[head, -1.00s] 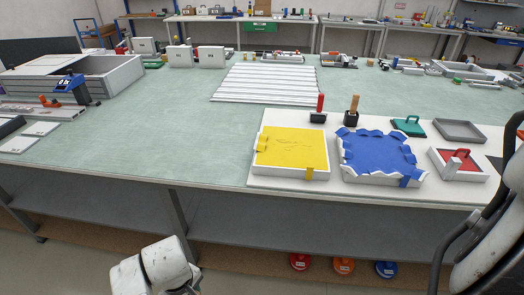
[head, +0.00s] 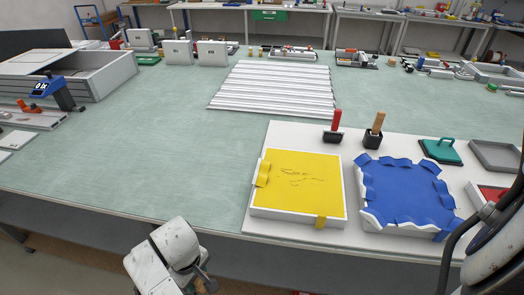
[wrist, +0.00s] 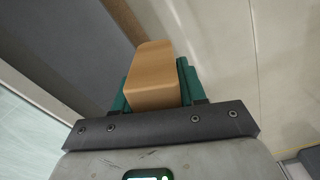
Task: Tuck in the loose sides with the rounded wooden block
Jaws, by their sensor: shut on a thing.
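My gripper (wrist: 154,88) shows in the wrist view, its teal fingers shut on the rounded wooden block (wrist: 151,66). The block's smooth face points away from the palm; the gripper and block are clear of the bench. In the head view, the yellow lightbox frame (head: 298,185) lies on a white board, with a loose wavy flap at its left side and a short flap hanging at the front right. The blue lightbox frame (head: 402,192) lies to its right, with wavy loose edges all around. The block cannot be made out in the head view.
A red-handled tool (head: 334,127) and a wooden-handled tool (head: 374,131) stand behind the frames. A teal-handled tool (head: 440,151) and a grey tray (head: 496,155) are at right. The white board (head: 262,225) ends near the bench's front edge. Green bench surface (head: 160,160) left is clear.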

